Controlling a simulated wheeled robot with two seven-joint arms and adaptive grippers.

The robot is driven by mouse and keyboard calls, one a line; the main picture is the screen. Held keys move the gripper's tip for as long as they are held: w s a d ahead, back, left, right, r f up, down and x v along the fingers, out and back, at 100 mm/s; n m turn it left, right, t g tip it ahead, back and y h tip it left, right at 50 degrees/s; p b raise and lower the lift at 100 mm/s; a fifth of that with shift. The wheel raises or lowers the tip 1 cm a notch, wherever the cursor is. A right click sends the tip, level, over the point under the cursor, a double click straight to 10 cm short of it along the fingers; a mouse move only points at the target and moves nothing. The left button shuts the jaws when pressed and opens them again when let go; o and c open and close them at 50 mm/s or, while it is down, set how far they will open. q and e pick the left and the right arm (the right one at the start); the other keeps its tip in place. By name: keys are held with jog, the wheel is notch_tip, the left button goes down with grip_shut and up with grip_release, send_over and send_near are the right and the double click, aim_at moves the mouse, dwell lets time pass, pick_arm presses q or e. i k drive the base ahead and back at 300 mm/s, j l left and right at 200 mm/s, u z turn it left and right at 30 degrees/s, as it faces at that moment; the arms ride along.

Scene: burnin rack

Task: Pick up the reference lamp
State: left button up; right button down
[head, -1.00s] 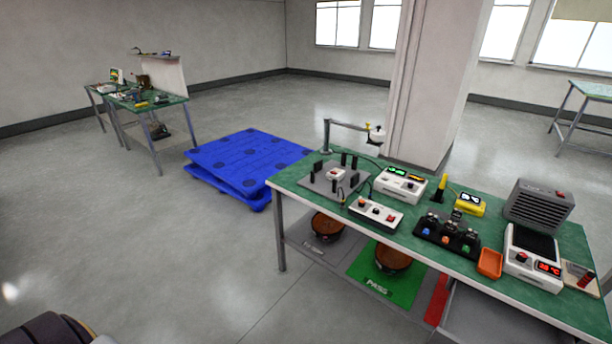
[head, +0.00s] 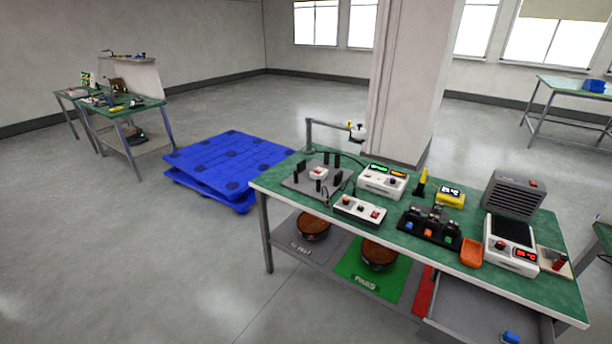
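No item is clearly marked as the reference lamp. A black holder (head: 429,228) on the green bench (head: 378,218) carries several small dark-topped pieces with blue, orange and green fronts. A grey plate (head: 299,183) at the bench's left end holds black posts and a small white block with a red top (head: 318,174). I cannot tell which of these, if any, is the reference lamp. Neither gripper is in view.
The bench also bears a grey heater-like box (head: 515,195), white instruments (head: 383,181) and an orange tray (head: 471,253). Brown bowls (head: 314,227) stand on the lower shelf. Floor in front is clear.

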aim_at(324, 173)
jog(key=i+j+z, duration=0.4)
jog(key=i+j, duration=0.15)
jog(key=i+j+z, duration=0.4)
jog(key=j, duration=0.3)
jog(key=i+j+z, duration=0.15)
jog(key=j, duration=0.25)
jog(key=i+j+z, duration=0.2)
jog(key=j, duration=0.25)
jog(key=i+j+z, duration=0.2)
jog(key=j, duration=0.25)
jog(key=j+z, duration=0.2)
jog(key=j, duration=0.25)
jog(key=i, duration=0.05)
